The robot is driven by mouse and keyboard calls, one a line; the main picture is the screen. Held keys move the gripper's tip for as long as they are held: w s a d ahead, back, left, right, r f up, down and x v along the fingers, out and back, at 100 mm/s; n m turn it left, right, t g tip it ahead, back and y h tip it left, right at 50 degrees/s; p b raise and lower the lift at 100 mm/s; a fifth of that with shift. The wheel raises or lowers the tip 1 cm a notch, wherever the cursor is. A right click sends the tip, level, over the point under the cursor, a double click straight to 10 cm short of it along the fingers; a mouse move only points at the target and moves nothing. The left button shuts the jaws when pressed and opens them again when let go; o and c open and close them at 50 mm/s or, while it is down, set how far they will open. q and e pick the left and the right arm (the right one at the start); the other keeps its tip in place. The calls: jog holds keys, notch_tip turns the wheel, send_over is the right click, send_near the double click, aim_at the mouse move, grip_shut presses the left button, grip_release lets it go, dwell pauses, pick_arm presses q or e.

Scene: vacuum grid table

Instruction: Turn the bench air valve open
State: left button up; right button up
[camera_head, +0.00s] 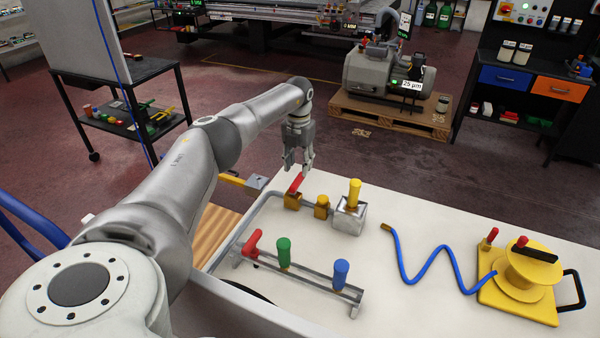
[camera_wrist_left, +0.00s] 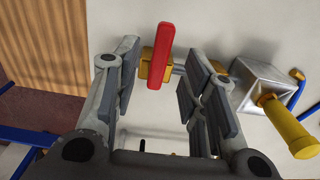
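The bench air valve is a brass body (camera_head: 292,201) with a red lever (camera_head: 297,184), set in a grey pipe on the white bench. In the left wrist view the red lever (camera_wrist_left: 160,55) lies across the pipe line, and the brass body (camera_wrist_left: 145,66) shows behind it. My left gripper (camera_head: 298,170) is just above the lever, pointing down. In the wrist view its fingers (camera_wrist_left: 163,72) are spread, with the lever between them and gaps on both sides. Contact is not visible. My right gripper is not in view.
A metal block (camera_head: 348,218) with a yellow knob (camera_head: 354,190) stands right of the valve. A rail (camera_head: 310,284) with red, green and blue handles is nearer. A blue hose (camera_head: 425,268) and yellow reel (camera_head: 530,275) lie right. Bare bench (camera_head: 430,205) shows behind the hose.

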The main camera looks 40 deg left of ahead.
aim_at(299, 177)
pick_arm(q)
jog(key=f, duration=0.4)
jog(key=shift+w+d, duration=0.1)
jog(key=shift+w, duration=0.1)
jog(key=shift+s+f, duration=0.1)
jog(key=shift+f, duration=0.35)
grip_shut()
